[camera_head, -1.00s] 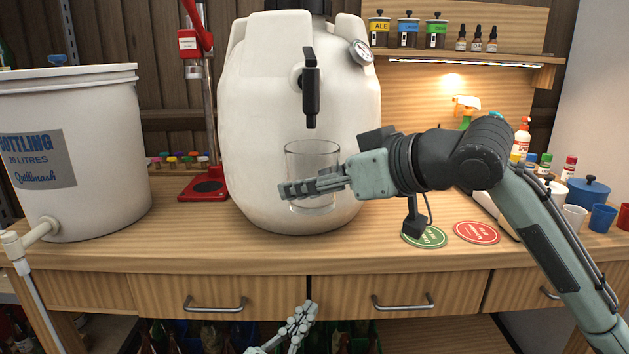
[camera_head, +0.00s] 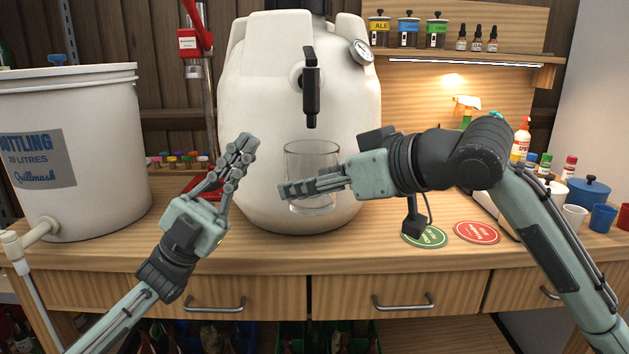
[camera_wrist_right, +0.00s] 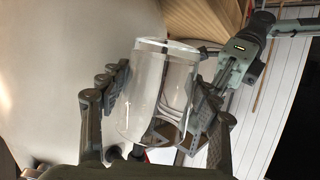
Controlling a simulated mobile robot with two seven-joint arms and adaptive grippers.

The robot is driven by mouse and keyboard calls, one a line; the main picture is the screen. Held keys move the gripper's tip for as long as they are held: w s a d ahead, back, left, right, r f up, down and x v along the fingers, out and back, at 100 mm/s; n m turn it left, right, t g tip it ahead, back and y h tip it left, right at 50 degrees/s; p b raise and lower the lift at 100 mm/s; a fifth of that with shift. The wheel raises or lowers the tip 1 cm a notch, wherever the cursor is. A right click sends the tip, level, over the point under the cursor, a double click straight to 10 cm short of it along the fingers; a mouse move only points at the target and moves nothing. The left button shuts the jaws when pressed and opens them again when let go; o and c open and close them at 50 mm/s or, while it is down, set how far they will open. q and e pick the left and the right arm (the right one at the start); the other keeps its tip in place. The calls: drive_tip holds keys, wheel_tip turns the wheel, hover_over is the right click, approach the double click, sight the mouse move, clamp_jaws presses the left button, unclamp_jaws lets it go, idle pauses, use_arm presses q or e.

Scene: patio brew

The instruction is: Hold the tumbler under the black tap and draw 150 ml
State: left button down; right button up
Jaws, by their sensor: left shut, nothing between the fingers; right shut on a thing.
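The black tap (camera_head: 311,90) sticks out from the front of the big white fermenter, its lever upright and its spout pointing down. The clear tumbler (camera_head: 313,160) is upright below the spout, with a small gap between spout and rim. It looks empty. My right gripper (camera_head: 290,190) is shut around the tumbler's lower part. In the right wrist view the tumbler (camera_wrist_right: 150,95) sits between both fingers. My left gripper (camera_head: 243,145) is shut and empty, raised left of the tumbler in front of the fermenter, fingertips pointing up, apart from the tap.
The white fermenter (camera_head: 260,90) stands close behind the tumbler. A white bottling bucket (camera_head: 110,130) is at the left. A red stand (camera_head: 192,185) is partly behind my left gripper. Green (camera_head: 437,240) and red (camera_head: 477,232) coasters lie at the right. The front counter (camera_head: 330,255) is clear.

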use_arm(q)
drive_tip(key=w+a+r+m+t+y, duration=0.3)
drive_tip(key=w+a+r+m, duration=0.1)
drive_tip(key=a+r, duration=0.45)
drive_tip(key=w+a+r+m+t+y, duration=0.3)
drive_tip(key=w+a+r+m+y, duration=0.15)
drive_tip(key=a+r, duration=0.4)
drive_tip(key=r+m+g+y, duration=0.2)
drive_tip(key=m+g+y, duration=0.6)
drive_tip(key=g, duration=0.3)
hover_over(309, 48)
drive_tip(key=s, duration=0.2)
drive_tip(key=shift+w+f+h, duration=0.2)
drive_tip(key=shift+h, duration=0.05)
drive_tip(key=shift+d+r+t+y, duration=0.1)
drive_tip(key=shift+d+t+y, duration=0.35)
drive_tip(key=shift+y, duration=0.55)
drive_tip(key=shift+r+n+t+y, duration=0.35)
drive_tip(key=shift+t+y, duration=0.2)
drive_tip(key=shift+y, duration=0.35)
drive_tip(key=shift+w+a+f+n+t+y, duration=0.1)
drive_tip(key=shift+a+f+n+t+y, duration=0.4)
drive_tip(key=shift+f+y, duration=0.45)
drive_tip(key=shift+a+f+n+t+y, duration=0.4)
drive_tip(key=shift+a+f+t+y, duration=0.3)
drive_tip(key=shift+y, duration=0.45)
